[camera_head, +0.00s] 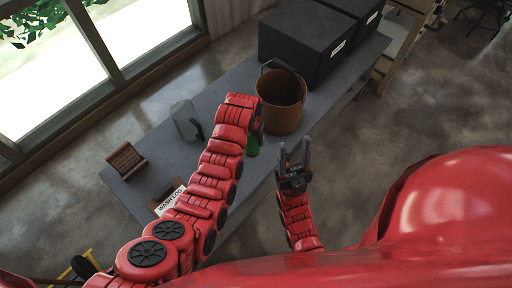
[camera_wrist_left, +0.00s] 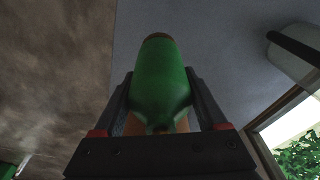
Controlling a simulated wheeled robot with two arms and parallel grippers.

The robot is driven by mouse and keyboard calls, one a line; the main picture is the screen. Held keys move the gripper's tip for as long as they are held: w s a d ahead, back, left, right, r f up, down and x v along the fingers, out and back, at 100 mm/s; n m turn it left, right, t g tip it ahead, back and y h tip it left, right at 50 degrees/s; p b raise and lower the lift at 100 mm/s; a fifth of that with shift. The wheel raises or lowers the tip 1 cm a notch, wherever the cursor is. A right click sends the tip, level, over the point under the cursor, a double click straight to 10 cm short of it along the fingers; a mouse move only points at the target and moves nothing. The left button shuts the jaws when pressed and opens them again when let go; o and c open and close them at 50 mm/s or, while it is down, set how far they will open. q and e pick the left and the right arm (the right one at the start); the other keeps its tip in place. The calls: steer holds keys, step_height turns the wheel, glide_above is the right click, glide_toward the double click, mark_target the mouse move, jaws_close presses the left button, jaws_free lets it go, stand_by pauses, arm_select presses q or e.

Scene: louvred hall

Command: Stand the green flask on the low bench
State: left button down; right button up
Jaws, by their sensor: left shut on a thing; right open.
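The green flask (camera_wrist_left: 162,85) is between the two fingers of my left gripper (camera_wrist_left: 160,75) in the left wrist view, and the gripper is shut on it. A brown end of the flask shows at the top. In the head view only a small part of the flask (camera_head: 252,147) shows below my left arm's end, over the front side of the grey low bench (camera_head: 232,177). I cannot tell whether it touches the bench. My right gripper (camera_head: 293,157) is open and empty, in front of the bench edge, with its fingers pointing up.
A brown bucket (camera_head: 281,112) with a dark handle stands just beyond my left gripper. A grey jug (camera_head: 184,121), a brown slatted holder (camera_head: 127,161) and a "WASH LOG" sign (camera_head: 171,199) are at left. Black boxes (camera_head: 304,45) fill the far end. Bare bench shows between jug and bucket.

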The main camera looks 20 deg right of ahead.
mark_target(252, 148)
arm_select(q)
steer(key=shift+a+f, duration=0.1)
steer(key=shift+f, duration=1.35)
step_height(252, 148, down, 3)
steer(key=shift+r+p, duration=0.2)
steer(key=shift+p, duration=0.15)
steer(key=shift+f, duration=0.55)
